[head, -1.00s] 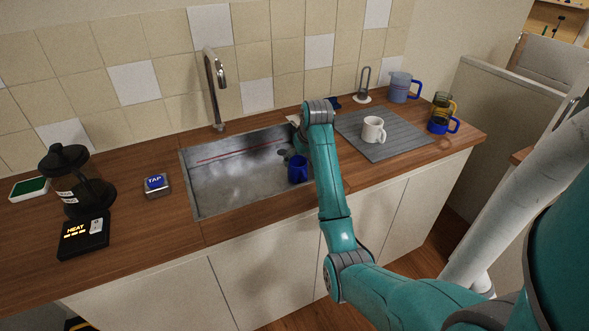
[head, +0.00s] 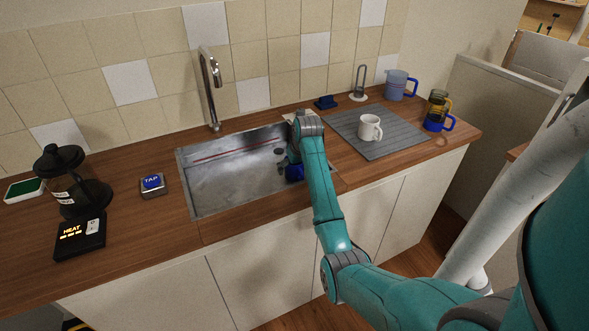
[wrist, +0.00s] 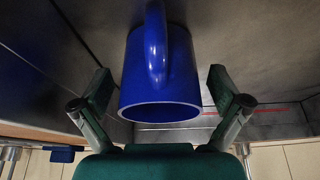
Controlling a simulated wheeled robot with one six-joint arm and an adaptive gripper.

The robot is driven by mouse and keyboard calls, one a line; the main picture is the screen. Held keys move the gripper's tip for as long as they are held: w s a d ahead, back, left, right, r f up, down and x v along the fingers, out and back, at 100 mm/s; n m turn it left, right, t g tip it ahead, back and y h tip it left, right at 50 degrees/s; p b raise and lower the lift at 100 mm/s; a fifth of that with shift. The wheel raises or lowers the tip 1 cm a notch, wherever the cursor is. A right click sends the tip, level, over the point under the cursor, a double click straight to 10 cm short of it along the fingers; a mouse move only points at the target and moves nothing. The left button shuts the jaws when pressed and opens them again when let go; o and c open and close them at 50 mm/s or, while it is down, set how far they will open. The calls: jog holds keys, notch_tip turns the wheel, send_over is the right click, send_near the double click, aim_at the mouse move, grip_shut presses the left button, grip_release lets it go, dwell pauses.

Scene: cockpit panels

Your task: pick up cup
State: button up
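A blue cup (head: 294,173) is in the metal sink, partly hidden by my arm in the head view. In the wrist view the blue cup (wrist: 160,70) fills the middle, with its handle facing the camera and its rim toward the gripper base. My gripper (wrist: 162,95) is open, with one green finger on each side of the cup. A gap shows between each finger and the cup wall. In the head view the gripper is mostly hidden behind my arm.
The sink (head: 225,180) is set in a wooden counter. A grey mat (head: 385,145) with a white mug (head: 369,127) lies to the right, beside a blue jug (head: 398,85) and a yellow-and-blue cup (head: 436,112).

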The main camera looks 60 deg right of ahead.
jog(key=c, duration=1.1)
jog(key=shift+r, duration=0.1)
jog(key=shift+c, duration=0.2)
